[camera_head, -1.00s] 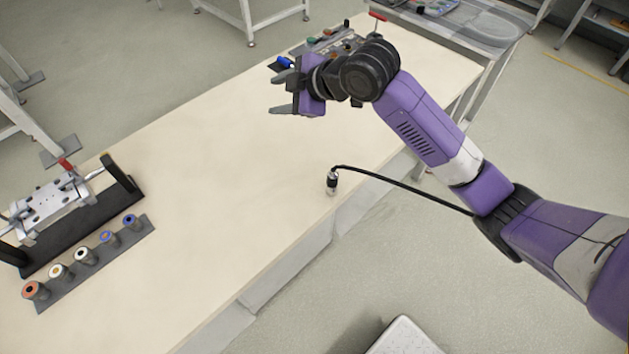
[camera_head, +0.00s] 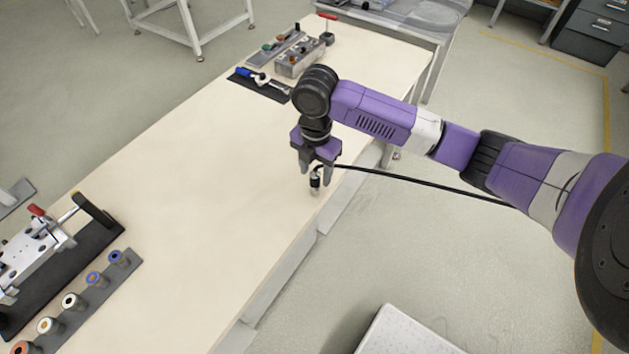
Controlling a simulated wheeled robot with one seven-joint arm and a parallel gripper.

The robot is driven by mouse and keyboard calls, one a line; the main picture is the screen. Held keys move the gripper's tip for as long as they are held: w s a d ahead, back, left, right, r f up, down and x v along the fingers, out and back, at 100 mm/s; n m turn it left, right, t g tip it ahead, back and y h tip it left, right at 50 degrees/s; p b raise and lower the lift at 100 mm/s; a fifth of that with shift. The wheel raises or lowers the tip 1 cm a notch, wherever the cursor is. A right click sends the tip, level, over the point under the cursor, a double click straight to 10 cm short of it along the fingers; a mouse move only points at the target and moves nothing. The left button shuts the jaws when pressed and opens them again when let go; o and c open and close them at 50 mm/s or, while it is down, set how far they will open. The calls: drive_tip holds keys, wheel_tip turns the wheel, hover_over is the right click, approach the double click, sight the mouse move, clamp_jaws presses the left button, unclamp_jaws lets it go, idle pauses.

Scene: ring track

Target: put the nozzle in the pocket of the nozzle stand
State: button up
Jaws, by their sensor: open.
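The nozzle (camera_head: 315,181) is a small upright piece, black above and silver below, near the right edge of the workbench. A thin black hose bends from its top and runs right, below my arm. My gripper (camera_head: 316,174) points down with its fingers spread. In this view the fingers lie on either side of the nozzle's upper part; I cannot tell whether they touch it. The nozzle stand is not clearly identifiable; a grey block (camera_head: 301,58) with round features stands at the bench's back end.
A clamp fixture (camera_head: 33,254) and a grey strip with several coloured-ringed cylinders (camera_head: 95,279) stand at front left. A blue-handled tool (camera_head: 252,74) lies on a dark mat at the back. A red-handled post (camera_head: 327,33) stands behind. The middle of the bench (camera_head: 190,160) is clear.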

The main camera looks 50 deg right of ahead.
sight(315, 183)
drive_tip(key=shift+w+d+f+p, duration=0.15)
drive_tip(key=shift+f+p, duration=0.25)
drive_tip(key=shift+f, duration=1.75)
clamp_jaws()
